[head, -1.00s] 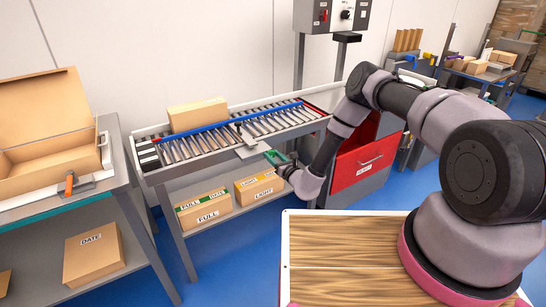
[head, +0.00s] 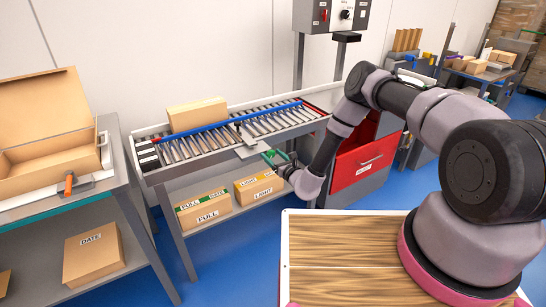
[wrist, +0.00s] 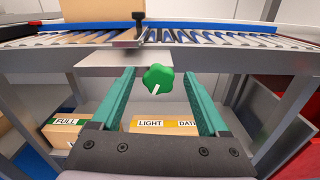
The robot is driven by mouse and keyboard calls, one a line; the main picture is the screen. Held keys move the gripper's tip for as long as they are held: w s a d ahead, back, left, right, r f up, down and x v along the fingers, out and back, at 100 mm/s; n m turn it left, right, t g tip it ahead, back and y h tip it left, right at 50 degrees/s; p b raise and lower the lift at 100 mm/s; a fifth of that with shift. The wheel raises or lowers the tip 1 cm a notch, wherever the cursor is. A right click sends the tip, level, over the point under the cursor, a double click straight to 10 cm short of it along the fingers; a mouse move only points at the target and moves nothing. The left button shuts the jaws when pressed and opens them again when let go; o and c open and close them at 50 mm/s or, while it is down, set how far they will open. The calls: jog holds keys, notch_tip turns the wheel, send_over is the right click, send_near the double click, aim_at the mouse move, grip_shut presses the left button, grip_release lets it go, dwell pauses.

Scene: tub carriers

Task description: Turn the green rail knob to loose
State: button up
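The green rail knob (wrist: 159,78) is lobed, with a white pointer mark slanting to its lower left. It shows in the wrist view below the front edge of the roller conveyor, by a light grey plate (wrist: 125,58). My gripper (wrist: 160,78) is open, with one green finger on each side of the knob in the picture and visible gaps to both. I cannot tell whether the fingertips reach its depth. In the head view my gripper (head: 275,157) is at the conveyor's front; I cannot pick out the knob there. The blue rail (head: 235,119) runs along the conveyor.
A carton (head: 197,115) lies on the roller conveyor (head: 147,158) behind the blue rail. Boxes labelled FULL (head: 204,211) and LIGHT (head: 257,187) stand on the shelf below. A red bin (head: 367,165) stands right of my gripper. A bench (head: 118,165) with an open carton is at left.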

jog(key=v, duration=1)
jog(key=shift+s+d, duration=0.25)
jog(key=shift+s, duration=0.05)
